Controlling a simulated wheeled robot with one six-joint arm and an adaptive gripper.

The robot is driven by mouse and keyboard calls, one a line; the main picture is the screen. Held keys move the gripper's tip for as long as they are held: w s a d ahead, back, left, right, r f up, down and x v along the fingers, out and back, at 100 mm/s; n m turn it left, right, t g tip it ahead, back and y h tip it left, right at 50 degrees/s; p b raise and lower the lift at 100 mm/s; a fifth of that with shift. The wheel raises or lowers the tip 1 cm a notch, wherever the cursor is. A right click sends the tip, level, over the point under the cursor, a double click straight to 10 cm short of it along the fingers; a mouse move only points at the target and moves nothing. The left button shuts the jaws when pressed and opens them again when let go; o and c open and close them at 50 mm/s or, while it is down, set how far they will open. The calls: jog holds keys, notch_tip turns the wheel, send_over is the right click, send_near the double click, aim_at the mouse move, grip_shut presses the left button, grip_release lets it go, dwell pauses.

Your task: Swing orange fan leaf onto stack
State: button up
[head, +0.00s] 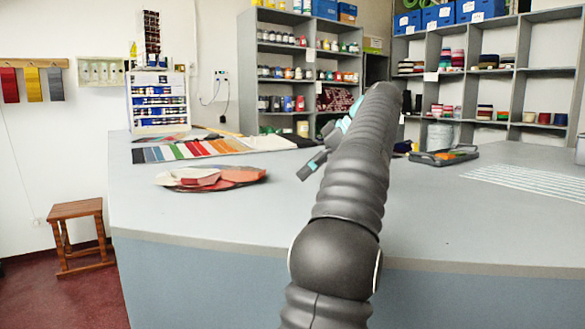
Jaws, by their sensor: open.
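A fan of leaf-shaped swatches (225,184) lies spread on the grey counter (270,205), left of my arm. Its leaves run from pale cream on the left to orange-red and dark red. An orange-red leaf (238,174) lies at the right of the fan, over darker red ones. Which leaves form the stack is hard to tell. My gripper (311,165) shows in part beyond my arm, with teal pads on dark fingers. It is open, to the right of the fan and apart from it in the picture. My arm hides much of it.
A colour strip chart (192,149) and folded cloths (264,142) lie behind the fan. A dark tray (444,155) and a striped sheet (535,182) lie at the right. The counter's front left is clear. A wooden stool (77,211) stands on the floor.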

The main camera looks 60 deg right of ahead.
jog(key=shift+s, duration=0.6)
